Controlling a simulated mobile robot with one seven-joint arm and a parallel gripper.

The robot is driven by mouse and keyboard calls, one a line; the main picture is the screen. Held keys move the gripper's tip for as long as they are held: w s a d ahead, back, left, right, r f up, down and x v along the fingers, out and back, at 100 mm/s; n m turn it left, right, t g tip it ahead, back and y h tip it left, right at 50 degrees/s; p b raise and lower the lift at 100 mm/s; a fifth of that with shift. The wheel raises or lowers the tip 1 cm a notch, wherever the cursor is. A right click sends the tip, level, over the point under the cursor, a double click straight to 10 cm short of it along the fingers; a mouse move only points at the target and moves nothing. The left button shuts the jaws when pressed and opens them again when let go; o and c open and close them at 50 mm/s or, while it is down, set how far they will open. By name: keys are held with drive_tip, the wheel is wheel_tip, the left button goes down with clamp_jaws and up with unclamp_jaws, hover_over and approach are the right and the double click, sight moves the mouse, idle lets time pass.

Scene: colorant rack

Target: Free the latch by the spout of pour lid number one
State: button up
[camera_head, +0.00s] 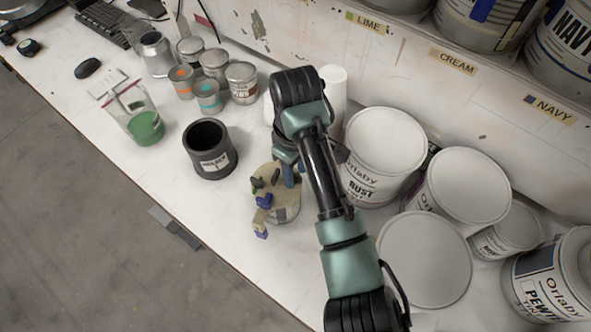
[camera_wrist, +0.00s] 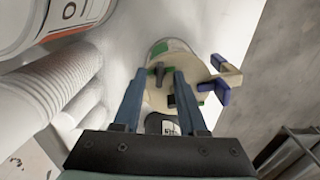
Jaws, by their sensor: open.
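A beige pour lid (camera_head: 268,183) sits on a small can (camera_head: 287,213) on the white bench. Its spout (camera_head: 259,219) points toward the bench's front edge, with blue latch parts (camera_head: 264,202) beside it. In the wrist view the lid (camera_wrist: 201,74) lies beyond my fingertips, with the spout (camera_wrist: 229,78) and blue latch pieces (camera_wrist: 217,61) at right. A dark lever (camera_wrist: 158,70) shows on the lid between the fingers. My gripper (camera_wrist: 158,73) is open and empty, above the lid; contact cannot be told. No number is readable on the lid. My arm hides part of the can.
A black pot (camera_head: 209,165) stands left of the can. Several small tins (camera_head: 241,84) and a cup of green liquid (camera_head: 143,125) stand further back left. Large white paint cans (camera_head: 384,140) crowd the right. Bare bench lies in front of the can.

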drive_tip(key=shift+f, duration=0.25)
clamp_jaws()
drive_tip(key=shift+n+p, duration=0.45)
drive_tip(key=shift+n, duration=0.65)
unclamp_jaws()
